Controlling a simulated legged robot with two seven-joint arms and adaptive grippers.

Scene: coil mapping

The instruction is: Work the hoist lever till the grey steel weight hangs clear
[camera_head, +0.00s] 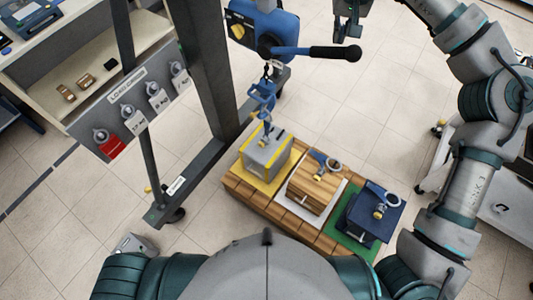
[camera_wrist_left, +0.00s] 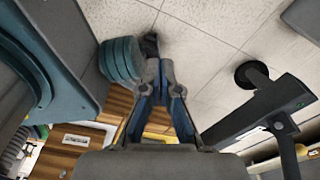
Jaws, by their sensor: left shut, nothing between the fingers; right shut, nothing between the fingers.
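The blue hoist (camera_head: 262,32) hangs at the top of the head view. Its lever (camera_head: 320,51) points right and ends in a black grip. A chain with a blue hook (camera_head: 262,100) hangs below, over the grey steel weight (camera_head: 266,153). The weight has yellow edges and appears to rest on a yellow pad (camera_head: 245,177). I cannot tell whether the hook is through its ring. My right gripper (camera_head: 347,32) is shut and empty, above the lever's grip and apart from it in the picture. My left gripper (camera_wrist_left: 160,70) is shut and empty in the left wrist view.
A wooden block (camera_head: 313,188) and a dark blue block (camera_head: 369,209) stand beside the weight on the wooden platform (camera_head: 270,206). A dark steel frame post (camera_head: 203,75) rises at left, near a panel (camera_head: 128,108) with several hanging tags. Tiled floor is clear beyond.

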